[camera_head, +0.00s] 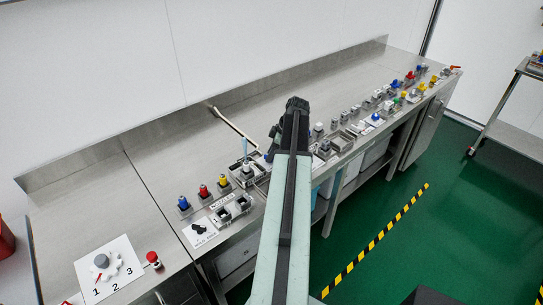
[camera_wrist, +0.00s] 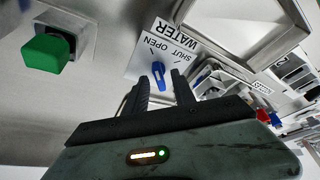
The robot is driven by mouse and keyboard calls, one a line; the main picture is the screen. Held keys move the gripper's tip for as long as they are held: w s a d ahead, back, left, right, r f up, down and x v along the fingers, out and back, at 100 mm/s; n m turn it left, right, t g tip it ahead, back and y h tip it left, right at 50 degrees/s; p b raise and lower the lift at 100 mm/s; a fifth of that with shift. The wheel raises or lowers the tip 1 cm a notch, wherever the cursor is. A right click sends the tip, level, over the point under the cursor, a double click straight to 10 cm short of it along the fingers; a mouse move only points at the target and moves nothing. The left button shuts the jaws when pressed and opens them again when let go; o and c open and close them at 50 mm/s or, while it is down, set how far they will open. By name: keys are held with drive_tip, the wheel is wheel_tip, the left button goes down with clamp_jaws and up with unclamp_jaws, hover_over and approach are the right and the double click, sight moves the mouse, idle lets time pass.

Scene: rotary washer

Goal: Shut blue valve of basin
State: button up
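The blue valve (camera_wrist: 158,73) is a small blue lever handle on a white plate (camera_wrist: 147,60) marked WATER, SHUT and OPEN in the wrist view. The lettering is upside down there. The handle points roughly up and down in the picture; I cannot tell which mark it lines up with. My gripper (camera_wrist: 160,76) is open, with one dark finger on each side of the handle; contact is not clear. The basin (camera_wrist: 240,35) is a steel, rimmed recess beyond the plate. In the head view my arm hides the valve and much of the basin.
A green square knob (camera_wrist: 45,54) is at left in the wrist view. A red part (camera_wrist: 263,115) is at right. The green floor (camera_head: 450,220) in front is mostly clear.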

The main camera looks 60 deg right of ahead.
clamp_jaws()
drive_tip(key=shift+s+a+m, duration=0.1)
drive_tip(key=shift+a+m, duration=0.05)
drive_tip(key=shift+m, duration=0.25)
drive_tip(key=shift+a+m+h, duration=0.1)
drive_tip(key=shift+m+h, duration=0.5)
drive_tip(key=shift+m, duration=0.4)
drive_tip(key=m, duration=0.2)
drive_tip(key=m+h, duration=0.1)
drive_tip(key=m, duration=0.1)
drive_tip(key=shift+a+h, duration=0.15)
drive_tip(key=shift+h, duration=0.15)
drive_tip(key=m+h, duration=0.1)
drive_tip(key=m, duration=0.4)
drive_tip(key=shift+a+m+g+h, duration=0.1)
drive_tip(key=shift+m+g+h, duration=0.3)
drive_tip(key=m+g+h, duration=0.1)
drive_tip(key=m, duration=0.3)
drive_tip(key=shift+m+g, duration=0.3)
